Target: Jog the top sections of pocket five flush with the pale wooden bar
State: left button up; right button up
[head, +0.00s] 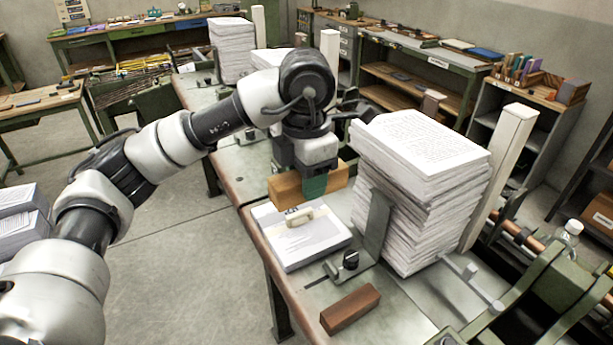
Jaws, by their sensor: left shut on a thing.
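My left gripper (314,187) points down and is shut on the pale wooden bar (283,192), with a green finger across the bar's near face. The bar is held roughly level, to the left of the tall pile of sections (425,150) and apart from it in the picture. The pile's upper sections sit unevenly and overhang on the left. A metal plate (376,228) stands against the pile's near left side and hides part of it. No pocket number is readable. My right gripper is not in view.
A low stack (318,247) with a pale handle-like piece (305,217) lies below the gripper. A brown block (350,308) lies on the near bench. A white post (497,175) stands right of the pile. Another tall pile (232,50) stands farther back.

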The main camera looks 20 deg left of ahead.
aim_at(343, 162)
pick_arm(q)
jog(key=shift+w+d+r+p, duration=0.2)
jog(key=shift+w+d+p, duration=0.25)
jog(key=shift+w+d, duration=0.55)
jog(key=shift+w+d+f, duration=0.15)
jog(key=shift+w+d, duration=0.7)
jog(key=shift+w, duration=0.25)
jog(key=shift+w+d, duration=0.35)
jog(key=shift+w, duration=0.15)
jog(key=shift+w+d, duration=0.2)
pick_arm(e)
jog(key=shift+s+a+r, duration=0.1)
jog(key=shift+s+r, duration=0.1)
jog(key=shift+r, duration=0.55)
pick_arm(q)
jog(key=shift+s+a+r, duration=0.25)
jog(key=shift+s+r, duration=0.05)
jog(key=shift+r, duration=0.2)
jog(key=shift+s+a+r, duration=0.25)
jog(key=shift+s+r, duration=0.05)
jog(key=shift+r, duration=0.2)
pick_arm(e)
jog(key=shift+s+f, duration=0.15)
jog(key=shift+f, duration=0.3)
